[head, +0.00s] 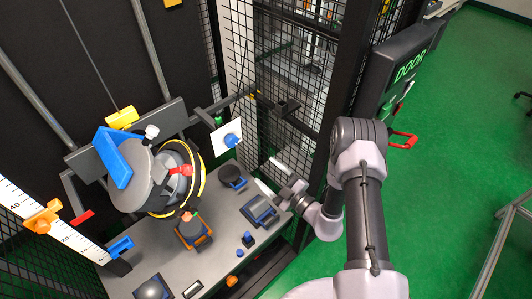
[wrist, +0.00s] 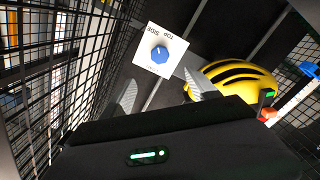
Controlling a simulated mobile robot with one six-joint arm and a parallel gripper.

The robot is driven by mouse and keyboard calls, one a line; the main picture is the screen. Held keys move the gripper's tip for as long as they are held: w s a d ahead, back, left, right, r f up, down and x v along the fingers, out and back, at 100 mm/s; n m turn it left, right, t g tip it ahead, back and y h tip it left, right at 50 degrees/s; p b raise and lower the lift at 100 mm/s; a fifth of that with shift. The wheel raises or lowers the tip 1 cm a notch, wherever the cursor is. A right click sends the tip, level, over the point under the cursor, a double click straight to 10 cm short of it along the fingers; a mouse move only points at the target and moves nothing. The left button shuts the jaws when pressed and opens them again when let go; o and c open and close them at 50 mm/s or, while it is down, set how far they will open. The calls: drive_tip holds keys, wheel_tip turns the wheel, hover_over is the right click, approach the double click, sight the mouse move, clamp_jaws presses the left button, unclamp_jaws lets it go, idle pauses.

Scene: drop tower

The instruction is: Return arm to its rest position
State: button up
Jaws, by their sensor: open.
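My arm reaches from the lower right of the head view, past the frame's dark post, to the right end of the grey table (head: 228,217). My gripper (head: 272,177) is there, open, with its pale fingers apart and nothing seen between them. In the wrist view the two grey fingers of my gripper (wrist: 161,92) stand apart. Beyond them are a white card with a blue knob (wrist: 160,54), marked "TOP SIDE", and a yellow helmet-like dome (wrist: 235,78). The card (head: 226,138) also shows in the head view, left of and above my gripper.
Black mesh (head: 287,80) and a dark post (head: 338,95) stand close to my arm. A "DOOR" panel (head: 398,70) is at right. Green floor (head: 450,150) is open there.

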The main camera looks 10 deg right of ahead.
drive_tip(key=s+a+r+n+g+y+b, duration=0.25)
drive_tip(key=a+r+n+g+y, duration=0.45)
drive_tip(key=r+n, duration=0.7)
drive_tip(key=s+a+r+n+g+h+b, duration=0.1)
drive_tip(key=s+a+r+n+g+h, duration=0.1)
drive_tip(key=s+r+n+g, duration=0.35)
drive_tip(key=s+a+r+n+g+h, duration=0.2)
drive_tip(key=s+a+n, duration=0.1)
drive_tip(key=s+n, duration=0.55)
drive_tip(key=s+d+n+h+b, duration=0.2)
drive_tip(key=s+d+n+h, duration=0.3)
drive_tip(key=s+n, duration=0.5)
drive_tip(key=d+r+n+t+h+b, duration=0.1)
drive_tip(key=d+n+t+h, duration=0.4)
drive_tip(key=d+n, duration=0.5)
drive_tip(key=r+n+h, duration=0.1)
drive_tip(key=n, duration=0.3)
drive_tip(key=shift+s+r+t+h+b, duration=0.3)
drive_tip(key=shift+s+r+t+b, duration=0.05)
drive_tip(key=shift+s+b, duration=0.05)
